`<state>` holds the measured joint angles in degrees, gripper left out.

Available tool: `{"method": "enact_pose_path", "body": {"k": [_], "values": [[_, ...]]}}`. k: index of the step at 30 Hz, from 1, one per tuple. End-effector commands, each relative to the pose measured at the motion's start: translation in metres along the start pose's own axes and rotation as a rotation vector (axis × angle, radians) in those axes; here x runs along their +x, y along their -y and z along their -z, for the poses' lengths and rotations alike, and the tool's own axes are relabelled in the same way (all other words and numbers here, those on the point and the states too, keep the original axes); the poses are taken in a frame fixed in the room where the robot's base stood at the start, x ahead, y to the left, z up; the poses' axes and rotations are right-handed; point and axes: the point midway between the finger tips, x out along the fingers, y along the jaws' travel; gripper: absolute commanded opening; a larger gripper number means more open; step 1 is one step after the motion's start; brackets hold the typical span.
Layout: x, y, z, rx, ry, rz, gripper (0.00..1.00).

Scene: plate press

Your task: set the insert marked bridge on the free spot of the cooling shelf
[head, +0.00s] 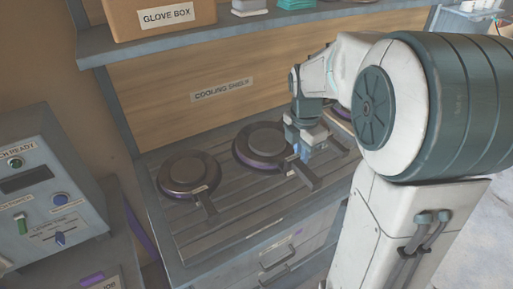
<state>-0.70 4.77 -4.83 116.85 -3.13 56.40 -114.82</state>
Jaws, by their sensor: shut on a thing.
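The cooling shelf (175,240) is a slatted grey top below a wooden back panel with a "COOLING SHELF" label (221,90). A round dark insert (187,170) with a handle lies at its left. A second round insert (261,142), with a purplish rim, is in the middle, its handle pointing to the lower right. My gripper (303,153) is shut at this middle insert's handle; the exact grip is partly hidden. Part of another round item (342,113) shows to the right behind my arm. The markings on the inserts are too small to read.
A control box (38,185) with a switch and buttons stands at the left. An upper shelf (150,40) above holds a glove box (165,18) and small stacked items. A drawer with a handle (278,262) is under the cooling shelf. My arm covers the right side.

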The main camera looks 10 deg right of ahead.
Motion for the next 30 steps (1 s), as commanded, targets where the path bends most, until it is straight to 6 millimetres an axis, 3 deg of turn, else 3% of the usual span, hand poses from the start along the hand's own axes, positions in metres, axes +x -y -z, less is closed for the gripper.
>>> {"method": "enact_pose_path", "body": {"k": [21,30], "values": [[0.061,-0.103,-0.004,0.0,0.001,-0.001,0.0],[0.079,-0.113,-0.003,0.001,0.0,0.001,0.0]]}}
